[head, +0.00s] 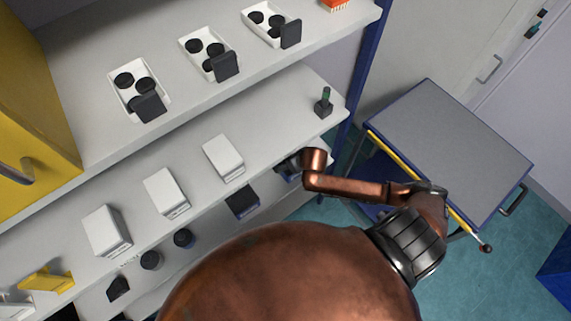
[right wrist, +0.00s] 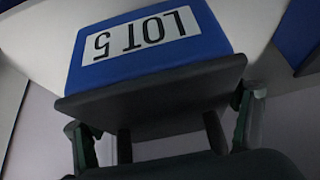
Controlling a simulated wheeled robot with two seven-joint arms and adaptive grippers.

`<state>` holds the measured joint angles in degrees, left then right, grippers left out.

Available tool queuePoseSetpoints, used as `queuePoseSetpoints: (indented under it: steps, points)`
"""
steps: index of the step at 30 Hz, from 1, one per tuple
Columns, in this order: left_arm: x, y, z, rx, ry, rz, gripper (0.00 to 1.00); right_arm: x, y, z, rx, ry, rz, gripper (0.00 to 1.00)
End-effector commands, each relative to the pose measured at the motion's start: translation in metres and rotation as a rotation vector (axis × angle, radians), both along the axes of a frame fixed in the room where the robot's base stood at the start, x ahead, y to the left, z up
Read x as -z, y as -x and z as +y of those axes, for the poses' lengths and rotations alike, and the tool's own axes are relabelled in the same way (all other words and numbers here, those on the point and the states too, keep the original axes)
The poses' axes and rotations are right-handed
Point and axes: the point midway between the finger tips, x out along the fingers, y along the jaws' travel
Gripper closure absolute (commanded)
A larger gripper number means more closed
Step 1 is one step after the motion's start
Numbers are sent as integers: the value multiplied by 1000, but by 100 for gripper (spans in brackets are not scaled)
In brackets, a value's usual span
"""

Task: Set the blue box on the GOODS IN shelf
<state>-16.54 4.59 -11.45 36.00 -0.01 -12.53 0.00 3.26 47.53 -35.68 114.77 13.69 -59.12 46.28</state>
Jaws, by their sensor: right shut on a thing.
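The blue box, marked LOT 5 (right wrist: 190,55), fills the upper middle of the right wrist view, with a black front part towards me. My right gripper (right wrist: 165,125) is shut on it, one finger at each side of the black part. In the head view my right gripper (head: 290,164) reaches in at the right end of the shelving, by the edge of the middle shelf. The box is mostly hidden there by the gripper and shelf. No GOODS IN sign can be read. My left gripper is not in view.
The middle shelf (head: 270,110) holds white boxes (head: 223,158) and a small dark stand (head: 323,104). Below, a dark box (head: 242,202) and round black items (head: 183,238) stand on a lower shelf. A grey-topped cart (head: 450,150) stands right of the blue post.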

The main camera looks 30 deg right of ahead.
Motion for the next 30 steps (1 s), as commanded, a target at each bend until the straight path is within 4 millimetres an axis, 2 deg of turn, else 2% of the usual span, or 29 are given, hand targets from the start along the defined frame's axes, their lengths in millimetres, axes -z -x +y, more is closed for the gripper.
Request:
queuePoseSetpoints:
  steps: [5,11,14,24,25,30]
  points:
    - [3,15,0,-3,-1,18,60,5,-9,1,-1,0,-6,70]
    - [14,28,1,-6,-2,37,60,34,-11,1,-1,2,-3,70]
    - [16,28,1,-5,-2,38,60,40,-11,1,-1,2,-5,70]
    - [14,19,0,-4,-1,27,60,41,-11,1,-1,0,-6,70]
    - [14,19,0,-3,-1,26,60,42,-10,1,-1,0,-2,19]
    - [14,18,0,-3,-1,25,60,42,-9,1,-1,0,-1,7]
